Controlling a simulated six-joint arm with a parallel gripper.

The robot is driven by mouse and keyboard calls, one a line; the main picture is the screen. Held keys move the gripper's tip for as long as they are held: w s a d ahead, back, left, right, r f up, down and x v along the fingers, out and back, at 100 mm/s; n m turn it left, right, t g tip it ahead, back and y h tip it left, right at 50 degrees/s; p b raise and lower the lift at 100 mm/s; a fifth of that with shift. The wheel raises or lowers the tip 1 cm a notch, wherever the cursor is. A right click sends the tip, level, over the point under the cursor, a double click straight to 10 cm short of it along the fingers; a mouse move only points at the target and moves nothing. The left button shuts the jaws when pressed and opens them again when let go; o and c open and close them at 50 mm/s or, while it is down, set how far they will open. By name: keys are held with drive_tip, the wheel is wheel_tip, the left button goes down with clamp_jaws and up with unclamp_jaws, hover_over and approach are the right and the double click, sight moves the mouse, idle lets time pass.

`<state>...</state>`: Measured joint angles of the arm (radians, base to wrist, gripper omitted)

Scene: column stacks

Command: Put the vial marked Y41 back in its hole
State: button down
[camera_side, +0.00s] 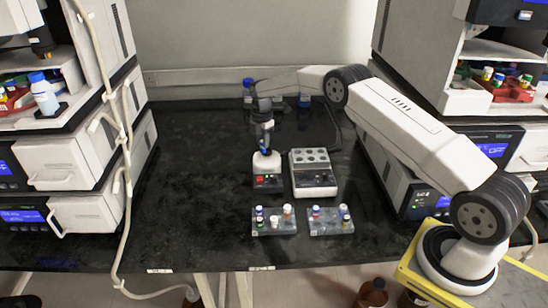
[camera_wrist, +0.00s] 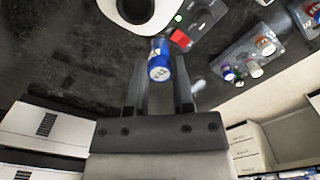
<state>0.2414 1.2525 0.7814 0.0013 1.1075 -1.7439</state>
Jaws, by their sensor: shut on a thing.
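My gripper (camera_side: 265,145) points down just above a small white mixer (camera_side: 266,162) with a dark base and red switch. It is shut on a blue-capped vial (camera_wrist: 160,62), whose cap shows between the fingers (camera_wrist: 161,85) in the wrist view. Marks on the cap are too small to read surely. Two grey racks stand in front: the left rack (camera_side: 262,231) and the right rack (camera_side: 345,231). In the wrist view, one rack (camera_wrist: 232,52) shows at the upper right.
A grey-white block unit (camera_side: 314,191) with round wells stands right of the mixer. Blue-capped bottles (camera_side: 248,88) stand at the back. Instrument stacks flank the bench, with a white hose (camera_side: 119,130) on the left. The black bench left of the mixer is clear.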

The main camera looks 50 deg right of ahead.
drive_tip(key=s+a+f, duration=0.2)
drive_tip(key=s+a, duration=0.4)
drive_tip(key=s, duration=0.4)
drive_tip(key=s+a+f, duration=0.2)
drive_tip(key=s+a, duration=0.3)
drive_tip(key=s, duration=0.6)
drive_tip(key=shift+a+f, duration=0.25)
drive_tip(key=shift+a, duration=0.15)
drive_tip(key=shift+s+f, duration=0.1)
drive_tip(key=shift+f, duration=0.15)
drive_tip(key=shift+f, duration=1.7)
drive_tip(key=shift+f, duration=1.1)
idle(0.9)
drive_tip(key=shift+c, duration=0.4)
unclamp_jaws()
drive_tip(key=shift+r, duration=0.15)
idle(0.3)
